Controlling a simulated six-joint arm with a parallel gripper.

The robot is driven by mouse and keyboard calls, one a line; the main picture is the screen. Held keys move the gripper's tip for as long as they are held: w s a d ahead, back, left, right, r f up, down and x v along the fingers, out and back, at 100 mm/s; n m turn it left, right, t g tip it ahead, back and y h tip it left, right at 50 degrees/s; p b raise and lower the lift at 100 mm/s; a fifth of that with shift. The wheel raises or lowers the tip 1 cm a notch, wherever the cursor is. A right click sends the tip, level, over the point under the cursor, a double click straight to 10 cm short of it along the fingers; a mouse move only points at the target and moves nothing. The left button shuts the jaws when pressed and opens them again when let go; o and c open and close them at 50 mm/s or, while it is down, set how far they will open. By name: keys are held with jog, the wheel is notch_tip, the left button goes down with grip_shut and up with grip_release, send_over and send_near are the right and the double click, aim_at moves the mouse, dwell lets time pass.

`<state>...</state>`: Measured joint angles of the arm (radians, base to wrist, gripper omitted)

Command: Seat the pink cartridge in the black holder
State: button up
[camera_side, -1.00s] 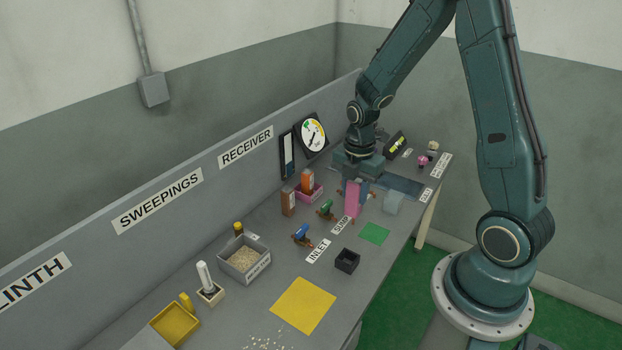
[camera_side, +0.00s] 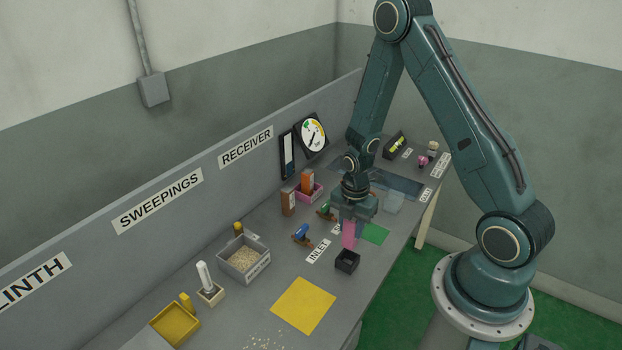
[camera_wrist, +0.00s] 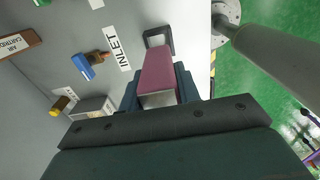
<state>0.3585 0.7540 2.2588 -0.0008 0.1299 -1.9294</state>
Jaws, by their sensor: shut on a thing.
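The pink cartridge (camera_side: 349,235) is upright between the fingers of my gripper (camera_side: 351,222), which is shut on it. In the wrist view the cartridge (camera_wrist: 157,68) fills the space between the fingers of my gripper (camera_wrist: 160,92). The black holder (camera_side: 347,261) is an open-topped square box on the bench, just in front of the cartridge in the side view. In the wrist view the holder (camera_wrist: 159,37) shows partly behind the cartridge's far end. I cannot tell how high the cartridge hangs above the bench.
A blue-handled valve (camera_side: 302,234) and a green-handled valve (camera_side: 326,211) stand left of my gripper. A grey bin (camera_side: 243,259) of grains stands further left.

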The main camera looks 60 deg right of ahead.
aim_at(349, 247)
jog(key=shift+f, duration=2.25)
jog(key=shift+f, duration=1.9)
jog(key=shift+f, duration=0.15)
jog(key=o, duration=1)
jog(key=shift+r, duration=0.2)
jog(key=shift+r, duration=6)
